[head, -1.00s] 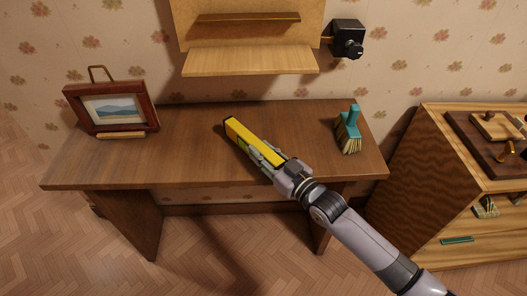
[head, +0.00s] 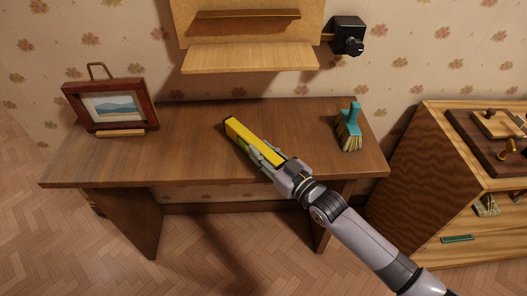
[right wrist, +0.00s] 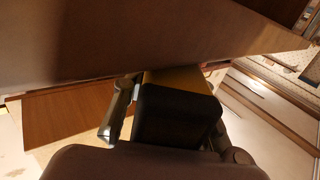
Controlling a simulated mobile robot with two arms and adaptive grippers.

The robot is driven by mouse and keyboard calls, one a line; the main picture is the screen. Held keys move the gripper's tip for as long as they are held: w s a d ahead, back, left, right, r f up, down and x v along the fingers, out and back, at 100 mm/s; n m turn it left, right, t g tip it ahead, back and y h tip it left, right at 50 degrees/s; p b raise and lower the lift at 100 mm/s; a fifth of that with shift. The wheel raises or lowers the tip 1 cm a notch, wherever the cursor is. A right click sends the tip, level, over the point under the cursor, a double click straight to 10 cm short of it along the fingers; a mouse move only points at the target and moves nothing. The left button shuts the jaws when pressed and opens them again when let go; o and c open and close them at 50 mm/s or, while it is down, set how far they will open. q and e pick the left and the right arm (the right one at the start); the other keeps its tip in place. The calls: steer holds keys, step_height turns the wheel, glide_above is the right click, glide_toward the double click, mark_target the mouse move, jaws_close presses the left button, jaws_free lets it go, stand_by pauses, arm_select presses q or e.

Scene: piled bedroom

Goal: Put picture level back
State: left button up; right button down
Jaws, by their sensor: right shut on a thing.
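The picture level is a yellow bar (head: 244,137) with a dark far end, over the middle of the desk. My right gripper (head: 266,157) is shut on its near part, with the arm coming in from the lower right. The level points to the upper left. I cannot tell whether it touches the desk top. In the right wrist view, the level (right wrist: 178,112) shows its black end and a yellow face between the two fingers (right wrist: 172,122). My left gripper is not in view.
The brown desk (head: 190,165) holds a framed picture (head: 112,106) at its left and a teal-handled brush (head: 349,128) at its right. A wooden wall shelf (head: 250,60) and a black device (head: 347,36) hang above. A wooden cabinet (head: 420,160) stands at the right.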

steer(key=shift+f, duration=0.2)
stand_by(0.4)
steer(key=c, duration=1.2)
jaws_free()
step_height(320, 180, up, 6)
steer(key=p, duration=0.5)
steer(key=shift+p, duration=0.3)
